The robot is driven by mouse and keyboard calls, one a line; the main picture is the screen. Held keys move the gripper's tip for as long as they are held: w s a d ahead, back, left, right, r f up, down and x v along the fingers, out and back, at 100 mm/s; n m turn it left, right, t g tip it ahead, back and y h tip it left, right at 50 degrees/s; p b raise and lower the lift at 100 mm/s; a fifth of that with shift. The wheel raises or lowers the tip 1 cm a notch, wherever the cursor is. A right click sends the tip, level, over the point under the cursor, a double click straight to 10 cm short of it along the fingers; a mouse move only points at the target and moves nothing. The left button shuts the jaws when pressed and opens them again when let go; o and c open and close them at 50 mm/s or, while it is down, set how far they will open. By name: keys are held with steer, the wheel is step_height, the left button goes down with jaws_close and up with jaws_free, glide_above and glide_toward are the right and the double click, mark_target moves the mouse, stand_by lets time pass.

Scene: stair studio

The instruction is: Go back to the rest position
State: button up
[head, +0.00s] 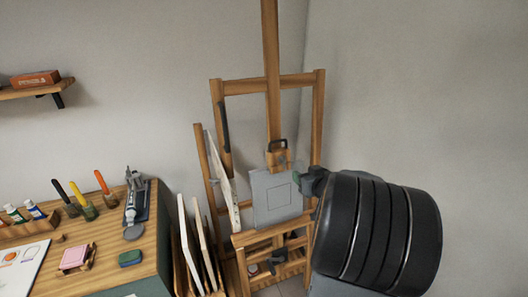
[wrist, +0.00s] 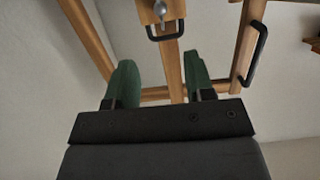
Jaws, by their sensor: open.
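My gripper (wrist: 160,62) shows in the wrist view with its two green fingers spread apart and nothing between them. In the head view my gripper (head: 305,180) is partly hidden by my dark arm. It is just right of a grey panel (head: 275,197) with a square outline, which stands on the wooden easel (head: 273,60). I cannot tell whether they touch. In the wrist view the easel (wrist: 175,70) rises behind the fingers, with a dark handle (wrist: 166,30) on its clamp.
A pale canvas (head: 222,185) leans at the easel's left. A wooden desk (head: 105,255) at the lower left holds brushes, paint tubes, a pink block (head: 75,256) and a green sponge (head: 131,257). White boards (head: 190,240) stand beside it. A shelf (head: 30,91) is on the wall. Upper right is bare wall.

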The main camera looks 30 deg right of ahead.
steer(key=s+d+f+m+g+h, duration=0.3)
steer(key=s+d+f+g+h, duration=0.2)
steer(key=s+g, duration=0.2)
steer(key=s+a+r+n+g+y+b, duration=0.1)
steer(key=s+a+n+y, duration=0.1)
steer(key=a, duration=1.3)
steer(key=s+a+r+n+g+y+b, duration=0.1)
steer(key=a+y, duration=0.4)
steer(key=a, duration=0.9)
steer(key=shift+s+a+r+n+g+b, duration=0.3)
steer(key=shift+s+a+r+n+b, duration=0.15)
steer(key=shift+s+n, duration=0.4)
